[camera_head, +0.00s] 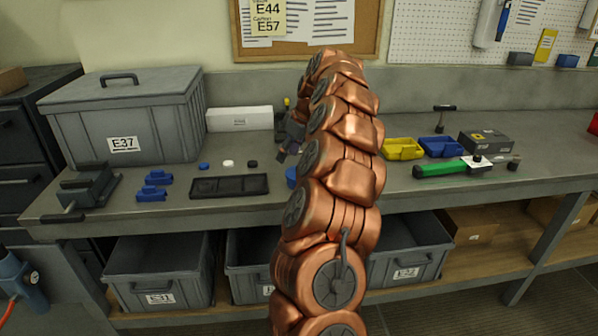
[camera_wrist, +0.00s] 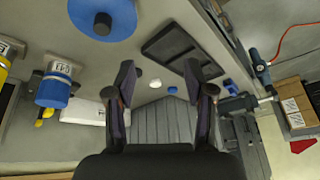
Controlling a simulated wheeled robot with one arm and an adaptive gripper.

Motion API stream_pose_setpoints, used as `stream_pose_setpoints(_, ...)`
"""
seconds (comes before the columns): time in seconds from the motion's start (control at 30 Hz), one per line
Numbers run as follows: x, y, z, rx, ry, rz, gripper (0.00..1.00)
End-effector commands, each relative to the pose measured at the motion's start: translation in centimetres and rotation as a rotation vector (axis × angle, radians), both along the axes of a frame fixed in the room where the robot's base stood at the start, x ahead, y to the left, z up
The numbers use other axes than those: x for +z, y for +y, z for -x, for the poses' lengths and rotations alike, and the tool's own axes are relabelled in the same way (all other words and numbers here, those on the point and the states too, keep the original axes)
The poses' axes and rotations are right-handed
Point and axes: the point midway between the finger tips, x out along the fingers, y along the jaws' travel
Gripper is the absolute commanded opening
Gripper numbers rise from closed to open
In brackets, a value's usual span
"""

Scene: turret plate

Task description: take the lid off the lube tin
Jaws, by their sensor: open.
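A round blue lid-like disc with a dark knob at its centre (camera_wrist: 103,18) is at the top of the wrist view; I take it for the lube tin's lid. Its side is hardly visible from there. In the head view a sliver of a round blue thing (camera_head: 291,177) shows beside my arm, which hides the rest. My gripper (camera_wrist: 160,76) is open, with nothing between its fingers. The disc is outside the fingers, up and to their left in the wrist view. In the head view the gripper (camera_head: 288,142) is above the bench, partly hidden by my arm.
A black tray (camera_head: 229,186), small blue, white and black pieces, a white box (camera_head: 239,118) and a grey lidded bin (camera_head: 128,118) stand left. A labelled blue container (camera_wrist: 57,92) shows in the wrist view. Yellow (camera_head: 402,149) and blue trays and a green-handled tool (camera_head: 440,168) lie right.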

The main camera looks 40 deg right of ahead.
Motion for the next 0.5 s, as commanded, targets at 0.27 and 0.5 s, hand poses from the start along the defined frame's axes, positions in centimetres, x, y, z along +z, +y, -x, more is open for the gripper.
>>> stream_pose_setpoints(0.27, -0.9, -5.9, 2.2, -0.056, -0.014, 0.054, 0.53)
stream_pose_setpoints(0.5, -2.7, -6.3, 1.5, -0.058, -0.012, 0.057, 0.53)
